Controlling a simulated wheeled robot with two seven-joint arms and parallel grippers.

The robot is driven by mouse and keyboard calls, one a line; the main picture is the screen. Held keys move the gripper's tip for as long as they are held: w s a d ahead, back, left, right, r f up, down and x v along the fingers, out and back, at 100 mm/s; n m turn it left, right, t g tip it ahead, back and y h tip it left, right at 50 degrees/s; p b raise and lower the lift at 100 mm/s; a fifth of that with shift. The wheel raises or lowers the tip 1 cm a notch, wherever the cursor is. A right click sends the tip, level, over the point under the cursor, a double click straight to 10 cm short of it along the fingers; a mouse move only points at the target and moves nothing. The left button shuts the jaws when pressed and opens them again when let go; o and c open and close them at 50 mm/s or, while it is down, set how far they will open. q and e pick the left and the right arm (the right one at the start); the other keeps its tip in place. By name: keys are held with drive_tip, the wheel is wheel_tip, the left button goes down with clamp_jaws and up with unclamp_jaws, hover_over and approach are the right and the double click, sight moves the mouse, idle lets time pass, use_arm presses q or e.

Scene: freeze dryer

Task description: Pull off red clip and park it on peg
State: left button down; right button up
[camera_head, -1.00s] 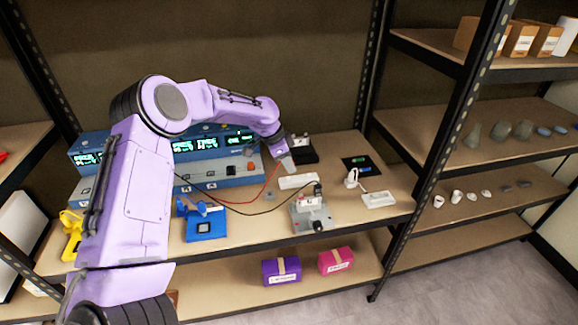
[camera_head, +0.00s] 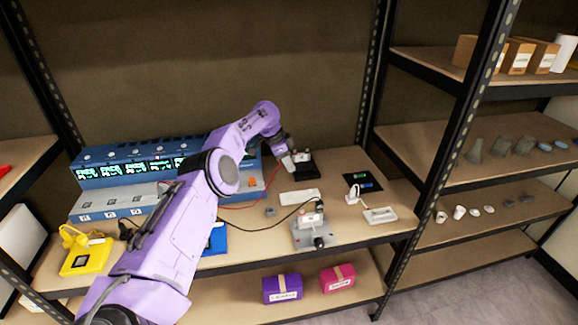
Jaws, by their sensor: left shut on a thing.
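My left gripper (camera_head: 288,162) is at the back of the table, just left of a small black stand (camera_head: 305,172). Its fingers are closed. A red wire (camera_head: 247,207) runs up from the blue device toward the fingertips. The red clip itself is too small and covered to make out, but the wire's end meets my gripper. A black wire (camera_head: 265,227) runs to a grey fixture (camera_head: 311,234) at the front of the table. I cannot make out a peg for certain. My right gripper is out of view.
The blue device (camera_head: 120,200) with lit green displays stands behind my left arm. A yellow holder (camera_head: 85,258) is at the left; a blue one (camera_head: 215,240) is partly hidden by my arm. A white block (camera_head: 299,196) lies mid-table. A white tray (camera_head: 380,215) is at right.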

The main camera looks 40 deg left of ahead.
use_arm(q)
drive_tip(key=shift+f+b, duration=1.15)
drive_tip(key=shift+f, duration=0.5)
drive_tip(key=shift+f, duration=0.1)
wheel_tip(320, 180, down, 6)
drive_tip(key=b, duration=0.6)
